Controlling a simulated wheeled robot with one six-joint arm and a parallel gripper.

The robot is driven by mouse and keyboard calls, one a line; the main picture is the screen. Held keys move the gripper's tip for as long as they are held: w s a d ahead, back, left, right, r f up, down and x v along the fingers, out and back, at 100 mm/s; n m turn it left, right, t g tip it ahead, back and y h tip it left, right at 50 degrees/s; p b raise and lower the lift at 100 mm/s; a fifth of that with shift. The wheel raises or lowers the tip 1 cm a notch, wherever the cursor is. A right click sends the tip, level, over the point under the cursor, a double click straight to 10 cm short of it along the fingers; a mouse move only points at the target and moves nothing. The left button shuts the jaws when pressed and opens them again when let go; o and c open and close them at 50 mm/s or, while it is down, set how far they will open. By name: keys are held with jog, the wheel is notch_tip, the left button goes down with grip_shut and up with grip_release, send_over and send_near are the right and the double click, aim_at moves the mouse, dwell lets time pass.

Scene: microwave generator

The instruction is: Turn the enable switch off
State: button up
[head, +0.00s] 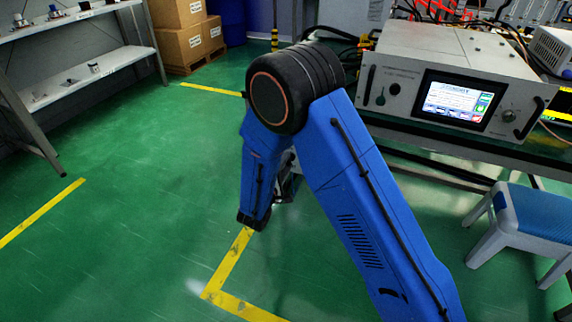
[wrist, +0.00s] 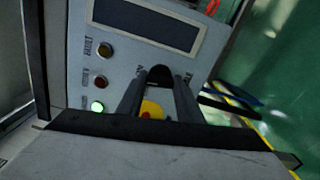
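In the wrist view a grey control panel (wrist: 118,62) fills the middle. A black rounded knob-like part (wrist: 160,74) lies between the tips of my gripper (wrist: 160,80), with small lettering on both sides; I take it for the enable switch, but its setting is not readable. My two dark fingers stand apart, one on each side of it; whether they touch it I cannot tell. In the head view my blue arm bends downward and the gripper cannot be made out.
The panel carries a lit green lamp (wrist: 97,107), a dark red lamp (wrist: 100,82), an amber lamp (wrist: 105,50) and a dark display (wrist: 150,22). In the head view a generator box (head: 440,75) stands on a table beside a blue-topped stool (head: 535,215). Green floor (head: 130,180) is clear at left.

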jog(key=shift+n, duration=7.9)
jog(key=shift+f, duration=0.1)
jog(key=o, duration=1.1)
jog(key=v, duration=1.7)
jog(key=shift+s, duration=0.2)
